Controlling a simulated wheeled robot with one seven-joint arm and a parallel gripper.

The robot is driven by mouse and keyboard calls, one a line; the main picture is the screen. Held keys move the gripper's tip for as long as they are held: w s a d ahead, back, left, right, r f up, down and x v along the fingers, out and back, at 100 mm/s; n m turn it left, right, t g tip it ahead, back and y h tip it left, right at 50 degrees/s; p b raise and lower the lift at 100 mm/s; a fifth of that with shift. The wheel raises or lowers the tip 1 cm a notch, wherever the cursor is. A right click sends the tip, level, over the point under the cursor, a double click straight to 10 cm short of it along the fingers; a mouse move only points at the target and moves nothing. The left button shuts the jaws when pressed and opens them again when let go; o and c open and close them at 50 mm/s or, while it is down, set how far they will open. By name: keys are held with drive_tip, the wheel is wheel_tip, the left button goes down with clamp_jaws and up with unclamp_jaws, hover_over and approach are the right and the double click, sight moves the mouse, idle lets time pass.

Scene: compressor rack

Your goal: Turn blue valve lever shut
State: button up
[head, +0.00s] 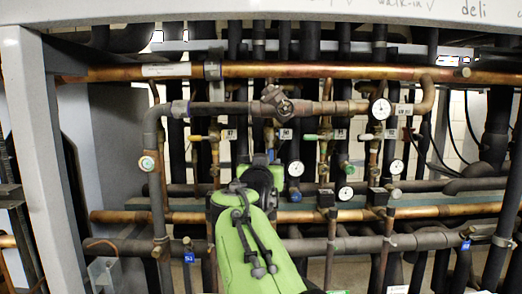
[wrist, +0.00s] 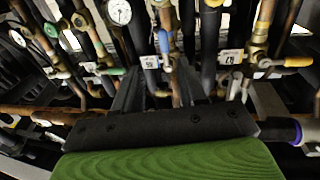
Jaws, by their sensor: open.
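The blue valve lever (wrist: 164,42) shows in the wrist view beside a white number tag, upright in the picture and just beyond my gripper. In the head view a small bit of the blue lever (head: 270,155) shows right at the end of my gripper (head: 260,164), and my arm covers the area below it. In the wrist view my gripper (wrist: 160,82) is open, with its dark fingers pointing toward the lever's pipe. I cannot tell whether a finger touches the lever.
A yellow-handled valve (head: 198,138) stands to the left and a green-handled valve (head: 310,137) to the right. Round gauges (head: 381,108) sit further right. A copper pipe (head: 290,70) crosses above, and a grey frame post (head: 45,150) stands at the left.

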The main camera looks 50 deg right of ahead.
sight(271, 155)
drive_tip(key=p+x, duration=0.4)
drive_tip(key=x, duration=0.7)
drive_tip(key=shift+w+r, duration=0.1)
drive_tip(key=shift+w, duration=0.2)
drive_tip(key=shift+w+d, duration=0.2)
drive_tip(key=shift+w, duration=0.05)
drive_tip(key=shift+s+a+f, duration=0.1)
drive_tip(key=shift+f, duration=0.1)
clamp_jaws()
